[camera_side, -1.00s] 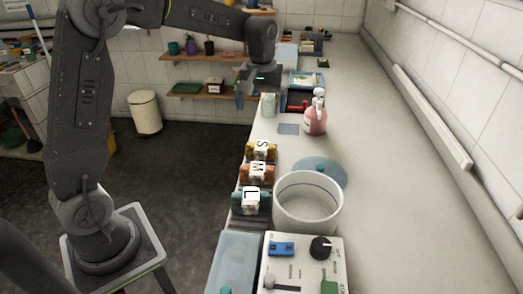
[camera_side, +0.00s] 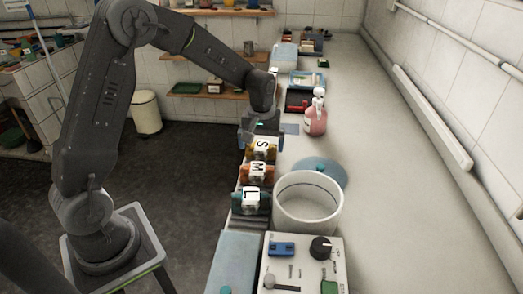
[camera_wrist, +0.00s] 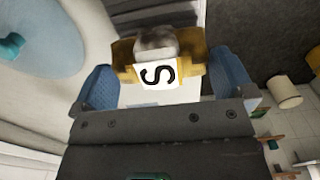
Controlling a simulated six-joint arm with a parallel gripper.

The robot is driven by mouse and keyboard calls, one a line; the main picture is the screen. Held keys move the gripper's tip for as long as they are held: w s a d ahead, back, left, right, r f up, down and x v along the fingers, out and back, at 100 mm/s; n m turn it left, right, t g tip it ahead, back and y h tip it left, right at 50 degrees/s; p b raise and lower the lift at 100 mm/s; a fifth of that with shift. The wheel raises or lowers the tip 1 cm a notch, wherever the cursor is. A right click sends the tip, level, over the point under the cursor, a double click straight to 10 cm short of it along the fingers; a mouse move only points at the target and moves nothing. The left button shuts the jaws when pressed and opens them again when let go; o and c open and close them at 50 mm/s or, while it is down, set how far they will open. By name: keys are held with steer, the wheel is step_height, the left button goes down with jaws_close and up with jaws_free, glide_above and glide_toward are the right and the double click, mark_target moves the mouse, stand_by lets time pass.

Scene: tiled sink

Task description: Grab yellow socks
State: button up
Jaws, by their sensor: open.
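The yellow socks (camera_side: 261,150) are a rolled bundle with a white label marked "S", at the far end of a row of sock bundles along the counter's left edge. In the wrist view the yellow socks (camera_wrist: 157,74) lie between the two blue fingers of my gripper (camera_wrist: 165,80), with one finger on each side. My gripper (camera_side: 262,139) is open and just above or at the bundle's far side. I cannot tell whether the fingers touch it.
Orange socks marked "M" (camera_side: 257,173) and teal socks marked "L" (camera_side: 251,200) sit close by on the near side. A white round tub (camera_side: 308,208) and a blue disc (camera_side: 334,172) stand to the right. A pink bottle (camera_side: 316,118) stands behind. The right counter is clear.

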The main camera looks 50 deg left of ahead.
steer(key=c, duration=0.6)
steer(key=shift+c, duration=0.2)
steer(key=shift+r, duration=0.15)
